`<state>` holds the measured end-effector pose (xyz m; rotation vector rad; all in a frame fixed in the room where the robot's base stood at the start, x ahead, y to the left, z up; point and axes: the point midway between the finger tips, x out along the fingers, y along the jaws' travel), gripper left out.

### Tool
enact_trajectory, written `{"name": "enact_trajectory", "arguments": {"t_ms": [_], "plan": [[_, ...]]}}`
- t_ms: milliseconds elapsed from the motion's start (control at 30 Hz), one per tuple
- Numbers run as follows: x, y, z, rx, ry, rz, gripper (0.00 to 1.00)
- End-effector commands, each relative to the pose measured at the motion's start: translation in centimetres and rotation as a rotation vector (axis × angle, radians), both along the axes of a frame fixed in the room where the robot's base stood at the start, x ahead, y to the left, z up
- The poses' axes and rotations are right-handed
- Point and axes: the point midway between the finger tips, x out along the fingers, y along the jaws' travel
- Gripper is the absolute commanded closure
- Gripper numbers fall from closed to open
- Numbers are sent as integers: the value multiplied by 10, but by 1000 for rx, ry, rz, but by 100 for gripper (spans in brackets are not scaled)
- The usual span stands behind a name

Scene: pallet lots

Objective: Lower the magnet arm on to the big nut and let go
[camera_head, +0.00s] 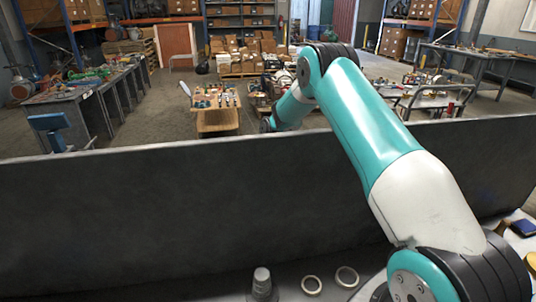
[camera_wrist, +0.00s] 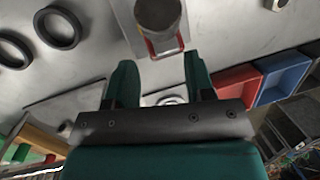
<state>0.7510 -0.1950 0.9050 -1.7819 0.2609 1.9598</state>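My gripper (camera_wrist: 159,62) shows in the wrist view with its two dark green fingers apart. A grey-brown round post (camera_wrist: 158,14) stands on a grey plate just beyond the fingertips. A red, loop-like part (camera_wrist: 180,43) shows at the foot of the post, near the gap between the fingers; no grip on it is visible. I cannot tell for sure whether these parts belong to the magnet arm. A small silvery round piece (camera_wrist: 171,100) shows low between the fingers, partly hidden by my gripper. I cannot tell whether it is the big nut. My gripper is hidden in the head view.
Two dark rings (camera_wrist: 57,27) lie left of the post. A red bin (camera_wrist: 235,88) and a blue bin (camera_wrist: 282,76) stand at right. In the head view, a stepped grey post (camera_head: 262,282) stands near two rings (camera_head: 312,285), before a long dark panel (camera_head: 200,215).

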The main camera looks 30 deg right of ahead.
Motion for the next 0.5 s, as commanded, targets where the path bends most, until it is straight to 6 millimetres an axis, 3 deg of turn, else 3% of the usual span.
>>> {"name": "enact_trajectory", "arguments": {"t_ms": [300, 500], "plan": [[5, -17, 83, -4, -17, 3, 52], [7, -23, 118, -2, -17, 4, 52]]}}
